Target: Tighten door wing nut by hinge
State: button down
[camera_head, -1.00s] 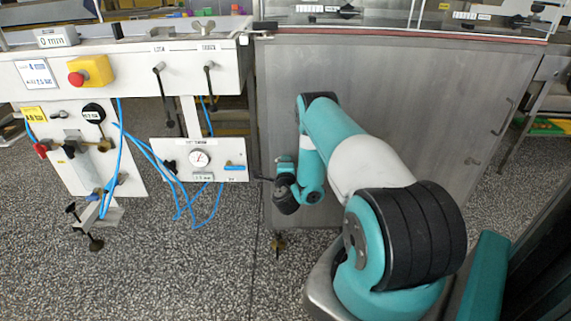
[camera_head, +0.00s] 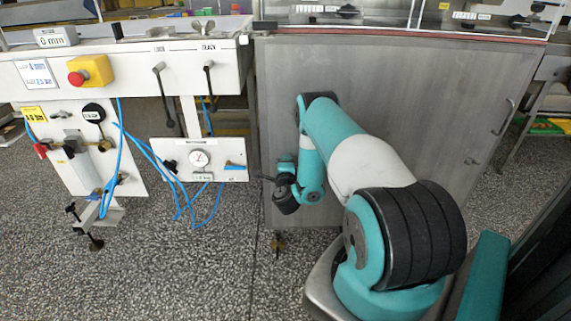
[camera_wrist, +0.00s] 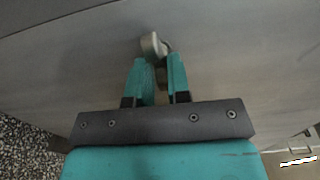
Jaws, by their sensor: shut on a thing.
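The door is a large grey metal panel (camera_head: 400,110) that stands shut in the head view. In the wrist view a small metal wing nut (camera_wrist: 152,44) stands out from the door's face. The teal fingers of my gripper (camera_wrist: 160,60) are shut on it, one on each side. The fingers cover its lower part. In the head view my gripper (camera_head: 267,180) is at the door's lower left edge, where the wing nut and hinge are too small or hidden to make out.
A white machine panel (camera_head: 120,70) with a red stop button (camera_head: 76,78) stands left of the door. A gauge plate (camera_head: 215,172) and loose blue hoses (camera_head: 160,165) are close to my gripper. A door handle (camera_head: 506,117) is at the far right. The speckled floor in front is clear.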

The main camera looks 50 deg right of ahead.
jog(key=shift+s+f, duration=0.1)
jog(key=shift+s, duration=0.05)
jog(key=c, duration=1.2)
grip_release()
jog(key=shift+d, duration=0.1)
jog(key=shift+o, duration=0.2)
jog(key=p+v, duration=1.7)
jog(key=p, duration=0.7)
jog(key=shift+s, duration=0.2)
